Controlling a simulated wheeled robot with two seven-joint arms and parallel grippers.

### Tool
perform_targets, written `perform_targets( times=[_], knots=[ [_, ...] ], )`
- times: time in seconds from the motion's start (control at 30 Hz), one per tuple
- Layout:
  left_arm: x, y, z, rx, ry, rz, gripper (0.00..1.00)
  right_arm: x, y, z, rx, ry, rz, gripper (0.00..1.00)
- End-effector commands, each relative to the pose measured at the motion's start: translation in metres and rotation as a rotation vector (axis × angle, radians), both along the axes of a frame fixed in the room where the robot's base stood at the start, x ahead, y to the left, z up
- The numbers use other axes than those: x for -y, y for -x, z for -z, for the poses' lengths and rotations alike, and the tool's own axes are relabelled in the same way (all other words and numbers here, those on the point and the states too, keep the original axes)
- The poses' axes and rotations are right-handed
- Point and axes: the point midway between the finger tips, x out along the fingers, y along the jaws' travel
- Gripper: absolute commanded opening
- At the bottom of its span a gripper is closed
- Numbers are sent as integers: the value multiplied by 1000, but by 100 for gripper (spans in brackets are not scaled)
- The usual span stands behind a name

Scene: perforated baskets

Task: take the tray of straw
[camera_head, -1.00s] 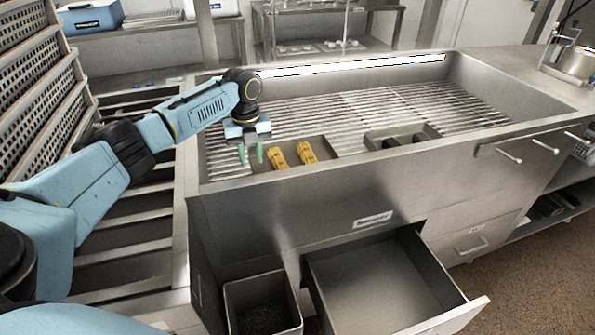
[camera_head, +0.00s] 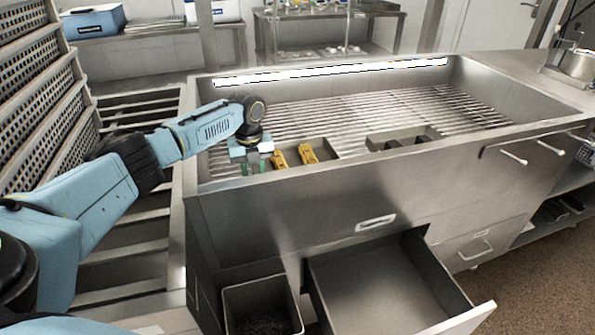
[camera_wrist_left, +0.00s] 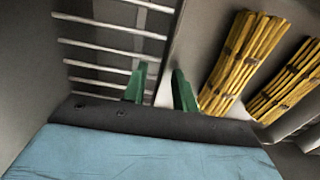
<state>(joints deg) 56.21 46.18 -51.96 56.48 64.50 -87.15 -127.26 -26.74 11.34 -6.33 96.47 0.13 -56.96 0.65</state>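A shallow metal tray (camera_head: 331,153) sits at the near left of the grill, against the front wall. Two yellow straw bundles (camera_head: 308,153) lie in it; the tray's left part is hidden behind my gripper. My left gripper (camera_head: 252,168) points down at the tray's left end. In the left wrist view, its green fingers (camera_wrist_left: 160,76) are apart, one on either side of the tray's left wall (camera_wrist_left: 181,28). I cannot tell whether they touch it. The bundles (camera_wrist_left: 238,62) show right of the fingers. My right gripper is not in view.
A second tray (camera_head: 430,134) with dark pieces sits to the right on the grill (camera_head: 380,108). An open drawer (camera_head: 385,285) and a bin (camera_head: 262,300) are below in front. Perforated baskets (camera_head: 35,95) are stacked at the left.

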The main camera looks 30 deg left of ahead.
Motion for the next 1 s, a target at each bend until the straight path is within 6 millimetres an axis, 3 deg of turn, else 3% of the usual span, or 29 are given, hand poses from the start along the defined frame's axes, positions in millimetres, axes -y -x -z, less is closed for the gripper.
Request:
perform_targets(
  times=[0.03, 0.27, 0.8, 1.0],
  knots=[
    [0, 0, 0, 0, 0, 0, 28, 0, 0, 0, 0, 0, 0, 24],
    [0, 0, 0, 0, 0, 0, 0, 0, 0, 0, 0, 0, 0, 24],
    [0, -1, -3, 3, 1, 0, 0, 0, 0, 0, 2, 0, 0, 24],
    [0, -1, -14, 4, 1, 0, 0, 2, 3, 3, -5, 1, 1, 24]
  ],
)
